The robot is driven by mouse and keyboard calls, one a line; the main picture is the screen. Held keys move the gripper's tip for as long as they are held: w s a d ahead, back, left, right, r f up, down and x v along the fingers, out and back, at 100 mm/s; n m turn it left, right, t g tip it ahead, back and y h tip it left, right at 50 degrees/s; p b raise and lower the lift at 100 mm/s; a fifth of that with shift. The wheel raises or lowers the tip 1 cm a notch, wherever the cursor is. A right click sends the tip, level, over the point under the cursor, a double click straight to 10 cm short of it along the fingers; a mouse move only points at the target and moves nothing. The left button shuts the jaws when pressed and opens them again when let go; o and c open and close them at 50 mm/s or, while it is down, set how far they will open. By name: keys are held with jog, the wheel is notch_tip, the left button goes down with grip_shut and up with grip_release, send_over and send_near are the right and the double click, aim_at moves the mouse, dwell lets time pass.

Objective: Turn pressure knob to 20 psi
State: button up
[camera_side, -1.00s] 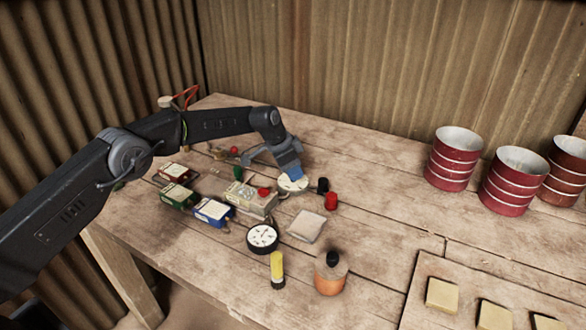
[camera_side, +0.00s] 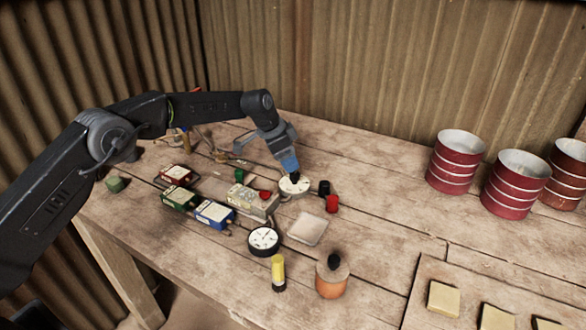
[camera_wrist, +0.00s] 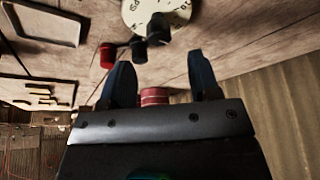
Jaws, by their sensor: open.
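A round white dial (camera_side: 294,187) with black markings lies on the table near the middle of the side view. In the wrist view the dial (camera_wrist: 150,8) is at the top, with a black knob (camera_wrist: 158,28) on it. My gripper (camera_side: 293,174) points down just above the dial and hides part of it. In the wrist view my gripper (camera_wrist: 162,60) is open with nothing between its fingers, and the knob shows beyond the fingertips. I cannot tell contact or read the setting.
A black button (camera_side: 324,187) and a red button (camera_side: 332,203) stand right of the dial. A black-rimmed gauge (camera_side: 263,240), a pale square tray (camera_side: 307,229) and small labelled boxes (camera_side: 214,214) lie nearby. Red cans (camera_side: 455,160) stand far right; the table between is clear.

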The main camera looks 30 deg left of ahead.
jog(key=v, duration=0.8)
jog(key=shift+r, duration=0.25)
jog(key=shift+s+a, duration=0.1)
